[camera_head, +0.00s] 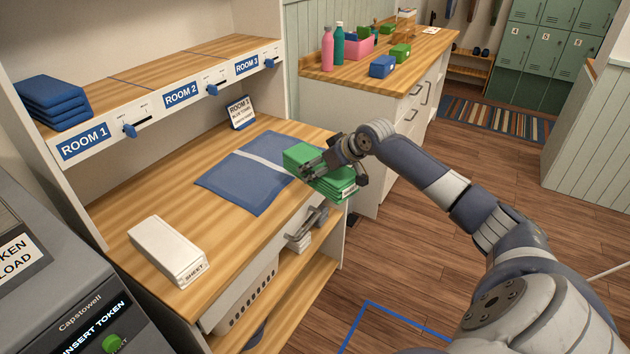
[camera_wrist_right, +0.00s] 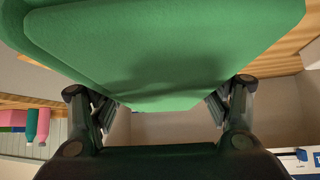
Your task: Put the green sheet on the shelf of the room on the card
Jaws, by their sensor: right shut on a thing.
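My right gripper (camera_head: 322,170) is shut on a folded green sheet (camera_head: 300,155) at the right edge of the wooden counter. More folded green cloth (camera_head: 340,188) with a white label sits just below and beside it. In the right wrist view the green sheet (camera_wrist_right: 165,50) fills the upper middle between the fingers. A card (camera_head: 240,112) stands at the back of the counter; it begins with ROOM, but its number is too small to read surely. The shelf (camera_head: 160,64) above carries signs ROOM 1, ROOM 2 and ROOM 3. My left gripper is not in view.
Folded blue towels (camera_head: 52,100) lie on the ROOM 1 section; the other two sections look empty. Blue hooks or knobs stick out from the shelf front. A token machine (camera_head: 60,290) stands front left.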

